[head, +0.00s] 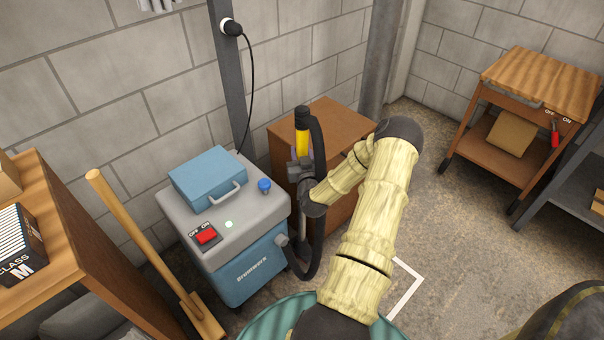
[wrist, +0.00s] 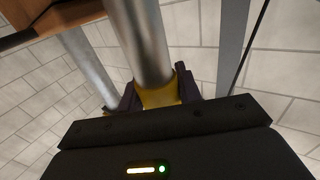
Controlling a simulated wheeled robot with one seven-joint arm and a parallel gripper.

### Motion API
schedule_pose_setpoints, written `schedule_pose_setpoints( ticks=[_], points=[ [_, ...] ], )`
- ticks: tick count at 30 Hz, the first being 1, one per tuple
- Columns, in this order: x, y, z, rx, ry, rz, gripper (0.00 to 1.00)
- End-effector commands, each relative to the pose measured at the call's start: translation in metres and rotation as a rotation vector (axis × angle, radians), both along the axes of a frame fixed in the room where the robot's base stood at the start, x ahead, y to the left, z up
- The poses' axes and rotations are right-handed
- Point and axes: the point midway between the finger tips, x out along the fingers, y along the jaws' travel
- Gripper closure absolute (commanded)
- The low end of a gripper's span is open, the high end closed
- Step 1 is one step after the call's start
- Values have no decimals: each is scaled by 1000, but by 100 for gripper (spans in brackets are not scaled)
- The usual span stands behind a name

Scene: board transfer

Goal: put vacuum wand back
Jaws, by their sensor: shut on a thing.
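The vacuum wand (head: 302,143) stands roughly upright beside the vacuum, with a yellow grip, a black top end and a black hose (head: 319,150) looping down to the vacuum's side. In the wrist view, the wand shows as a silver tube (wrist: 146,40) with a yellow collar between my gripper's dark fingers (wrist: 158,95). The blue and grey vacuum (head: 243,265) stands to the left, with a red switch (head: 206,236) and a lit green light.
A blue case (head: 207,178) and a blue knob (head: 264,185) sit on the vacuum's top. A brown cabinet (head: 320,120) stands close behind the wand. A broom (head: 140,235) leans at the left. A wooden-topped cart (head: 540,85) stands at the right. Open floor lies between.

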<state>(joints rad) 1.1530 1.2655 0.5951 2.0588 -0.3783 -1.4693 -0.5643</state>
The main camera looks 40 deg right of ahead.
Motion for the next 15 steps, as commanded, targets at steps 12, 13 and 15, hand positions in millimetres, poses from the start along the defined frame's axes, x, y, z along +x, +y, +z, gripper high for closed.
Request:
schedule_pose_setpoints(
  ticks=[12,13,15],
  points=[
    [0,-1,-8,-3,-3,-2,89],
    [0,-1,-12,-2,-2,-3,89],
    [0,-1,-22,-1,-3,-3,89]
  ],
)
